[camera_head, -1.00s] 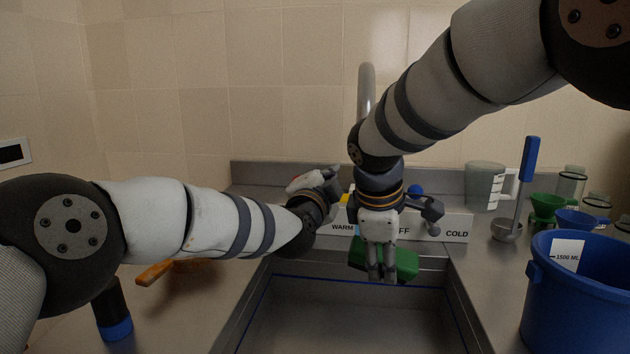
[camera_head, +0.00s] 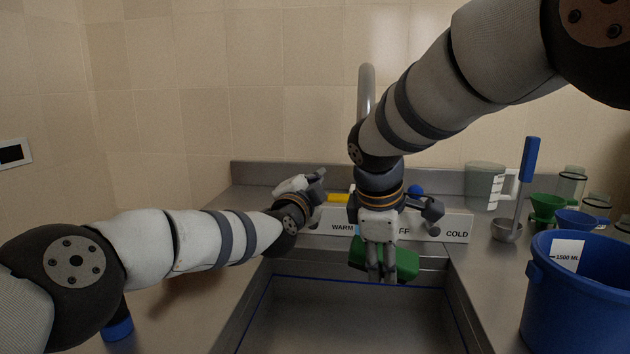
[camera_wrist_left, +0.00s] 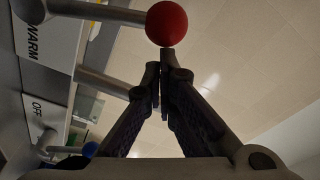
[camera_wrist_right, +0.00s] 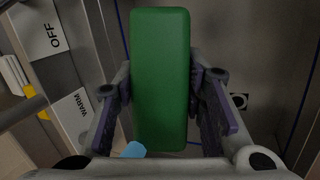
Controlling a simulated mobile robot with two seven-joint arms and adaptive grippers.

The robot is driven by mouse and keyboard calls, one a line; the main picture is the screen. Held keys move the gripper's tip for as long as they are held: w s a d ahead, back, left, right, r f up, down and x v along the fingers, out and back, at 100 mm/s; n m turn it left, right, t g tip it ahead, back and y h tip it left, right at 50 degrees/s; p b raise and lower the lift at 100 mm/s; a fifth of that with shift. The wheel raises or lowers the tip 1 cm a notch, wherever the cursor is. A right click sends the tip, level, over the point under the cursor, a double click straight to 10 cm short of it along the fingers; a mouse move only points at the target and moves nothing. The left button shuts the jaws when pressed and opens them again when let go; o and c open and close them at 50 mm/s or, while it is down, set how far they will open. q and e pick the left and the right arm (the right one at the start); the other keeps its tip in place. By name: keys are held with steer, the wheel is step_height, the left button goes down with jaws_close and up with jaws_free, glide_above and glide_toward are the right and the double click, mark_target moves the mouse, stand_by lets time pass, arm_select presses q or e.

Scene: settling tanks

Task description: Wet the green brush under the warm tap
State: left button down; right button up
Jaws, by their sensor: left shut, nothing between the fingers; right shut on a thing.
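The green brush (camera_head: 406,262) is held over the sink (camera_head: 350,315); it is a large green block in the right wrist view (camera_wrist_right: 160,75). My right gripper (camera_head: 381,275) is shut on it. The tap (camera_head: 366,85) rises behind my right arm, its outlet hidden. A pale blue bit (camera_wrist_right: 133,150) lies near the brush; I cannot tell if it is water. My left gripper (camera_head: 318,178) is shut and empty above the WARM label (camera_head: 342,228). In the left wrist view, its closed fingertips (camera_wrist_left: 162,68) are just below a red knob (camera_wrist_left: 166,23) on a grey lever; contact is unclear.
A yellow item (camera_head: 338,198) lies behind the label panel. A blue bucket (camera_head: 570,300), ladle (camera_head: 528,170), measuring jug (camera_head: 484,185) and green funnel (camera_head: 546,205) stand at right.

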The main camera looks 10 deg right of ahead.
arm_select(q)
steer(key=a+n, duration=0.2)
steer(key=n, duration=0.1)
steer(key=shift+w+a+f+t, duration=0.1)
steer(key=shift+w+a+t, duration=0.2)
steer(key=shift+w, duration=0.1)
steer(key=d+r, duration=0.3)
arm_select(e)
steer(key=shift+d, duration=0.1)
arm_select(q)
steer(key=v, duration=1)
steer(key=shift+s+f, duration=0.1)
